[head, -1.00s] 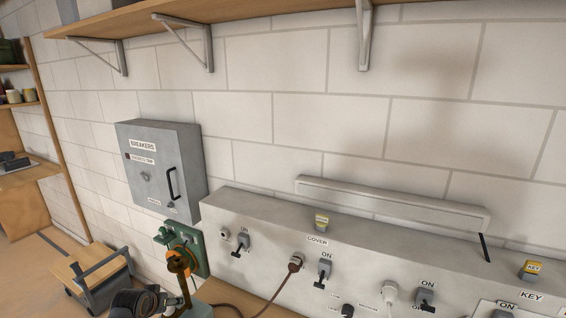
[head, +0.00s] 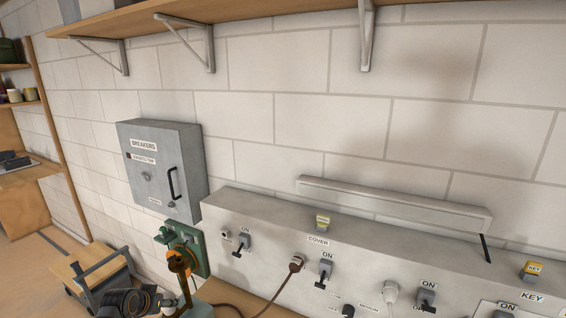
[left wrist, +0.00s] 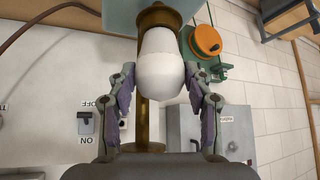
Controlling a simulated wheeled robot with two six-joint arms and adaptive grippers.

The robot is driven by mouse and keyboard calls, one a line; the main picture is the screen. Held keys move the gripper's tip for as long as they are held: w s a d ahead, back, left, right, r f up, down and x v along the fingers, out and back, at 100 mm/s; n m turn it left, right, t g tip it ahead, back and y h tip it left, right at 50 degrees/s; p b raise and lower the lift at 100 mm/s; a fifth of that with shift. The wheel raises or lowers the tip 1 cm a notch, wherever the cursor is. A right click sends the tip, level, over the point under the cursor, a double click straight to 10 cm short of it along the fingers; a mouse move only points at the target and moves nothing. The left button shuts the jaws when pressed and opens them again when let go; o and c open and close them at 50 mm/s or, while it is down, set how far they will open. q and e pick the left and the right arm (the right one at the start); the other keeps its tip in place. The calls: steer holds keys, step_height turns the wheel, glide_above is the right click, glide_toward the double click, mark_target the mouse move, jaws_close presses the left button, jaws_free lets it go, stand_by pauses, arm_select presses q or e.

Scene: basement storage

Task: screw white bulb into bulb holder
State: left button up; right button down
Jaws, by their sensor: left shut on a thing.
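In the left wrist view the white bulb (left wrist: 160,68) sits between the two fingers of my left gripper (left wrist: 160,80), which is shut on it. The bulb's top end meets the brass bulb holder (left wrist: 158,17) at the top of the picture. The bulb's base is hidden, so how deep it sits in the holder cannot be told. In the head view my left gripper (head: 160,303) is at the bottom left edge, partly cut off, below the orange disc. My right gripper is in neither view.
A long grey switch panel (head: 260,210) with plugs and cords runs right. A small wooden-topped cart (head: 75,270) stands at left.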

arm_select(q)
steer(key=shift+a+f+m+h+b, duration=0.15)
steer(key=shift+m+h+b, duration=0.5)
steer(key=shift+m, duration=0.35)
steer(key=shift+m+g+h+b, duration=0.3)
steer(key=shift+m+h+b, duration=0.25)
steer(key=shift+m+b, duration=0.3)
steer(key=shift+a, duration=0.1)
steer(key=shift+f+m+b, duration=0.1)
steer(key=shift+m+b, duration=0.15)
steer(key=shift+b, duration=0.05)
